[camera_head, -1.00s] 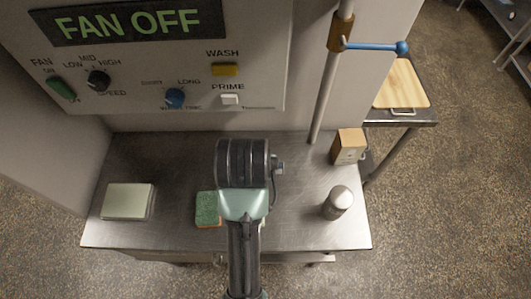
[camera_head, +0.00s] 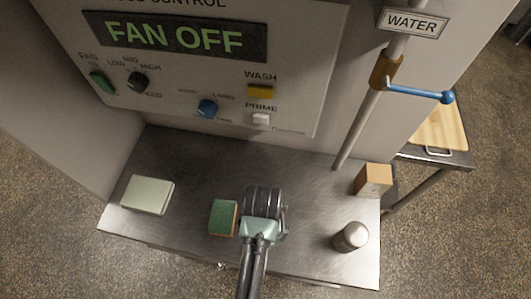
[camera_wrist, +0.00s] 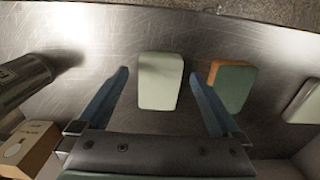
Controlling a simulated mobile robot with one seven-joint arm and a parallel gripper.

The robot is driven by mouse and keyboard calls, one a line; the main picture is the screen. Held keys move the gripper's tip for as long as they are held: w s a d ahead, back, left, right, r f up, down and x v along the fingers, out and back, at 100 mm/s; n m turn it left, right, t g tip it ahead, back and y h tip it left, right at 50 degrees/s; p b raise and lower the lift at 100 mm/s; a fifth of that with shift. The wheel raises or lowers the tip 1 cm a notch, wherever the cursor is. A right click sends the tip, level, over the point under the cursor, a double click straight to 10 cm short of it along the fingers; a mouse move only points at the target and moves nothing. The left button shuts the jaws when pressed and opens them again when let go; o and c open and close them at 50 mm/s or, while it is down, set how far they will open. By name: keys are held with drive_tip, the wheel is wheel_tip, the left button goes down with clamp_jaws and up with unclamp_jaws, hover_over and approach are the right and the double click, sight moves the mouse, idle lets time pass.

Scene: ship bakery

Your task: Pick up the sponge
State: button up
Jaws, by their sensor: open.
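The sponge (camera_head: 222,217) lies on the steel table, green on top with an orange-tan side. In the wrist view the sponge (camera_wrist: 235,88) is just right of the right finger, outside the jaws. My gripper (camera_wrist: 158,76) is open, with its blue-grey fingers apart. A pale green block (camera_wrist: 160,82) shows between the fingers; I cannot tell how far below them it is. In the head view my gripper (camera_head: 263,208) is right of the sponge, and its fingers and that block are hidden by the arm.
A pale flat box (camera_head: 148,195) lies at the table's left. A metal shaker (camera_head: 350,237) and a wooden block (camera_head: 373,180) stand at the right. The control panel (camera_head: 190,70) rises behind, with a vertical pipe (camera_head: 358,130) at the table's back right.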

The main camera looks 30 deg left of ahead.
drive_tip(key=shift+w+a+f+p, duration=0.15)
drive_tip(key=shift+f+p, duration=0.2)
drive_tip(key=shift+f, duration=1.8)
drive_tip(key=shift+c, duration=0.3)
